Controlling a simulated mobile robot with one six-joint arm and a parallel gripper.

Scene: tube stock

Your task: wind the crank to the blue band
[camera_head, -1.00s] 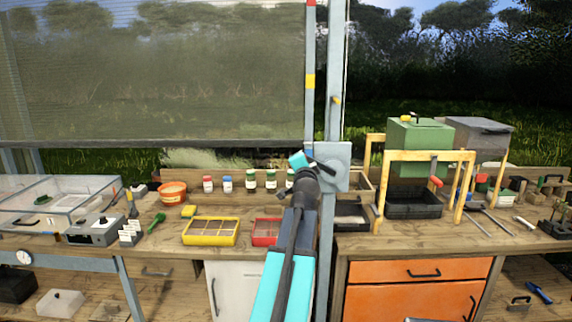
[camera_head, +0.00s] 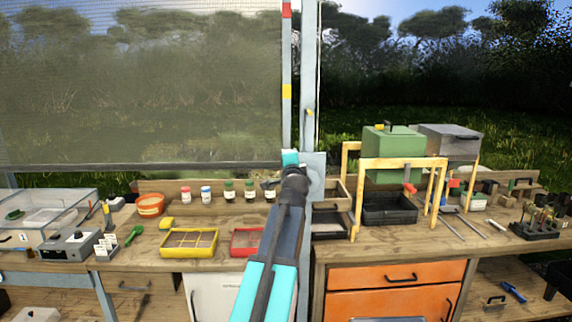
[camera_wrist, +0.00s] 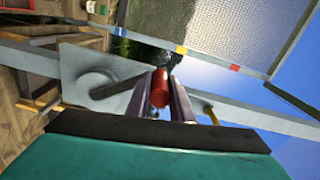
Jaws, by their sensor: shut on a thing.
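The crank's plate and round hub (camera_wrist: 97,88) sit on the grey post, with the crank arm (camera_wrist: 118,88) reaching to a red handle (camera_wrist: 160,90). My gripper (camera_wrist: 168,85) is shut on this handle; in the head view my gripper (camera_head: 292,172) covers most of the crank. The mesh screen (camera_head: 140,90) hangs left of the post, its bottom bar (camera_head: 150,166) just above bench level. The rail carries a red band (camera_head: 286,10) and a yellow band (camera_head: 286,91).
A wooden bench (camera_head: 150,244) holds a yellow tray (camera_head: 188,255), a red tray (camera_head: 244,253), several bottles and an orange bowl (camera_head: 150,204). Right of the post stand a wooden frame (camera_head: 402,163), a green box (camera_head: 393,152) and a black tray (camera_head: 388,222).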

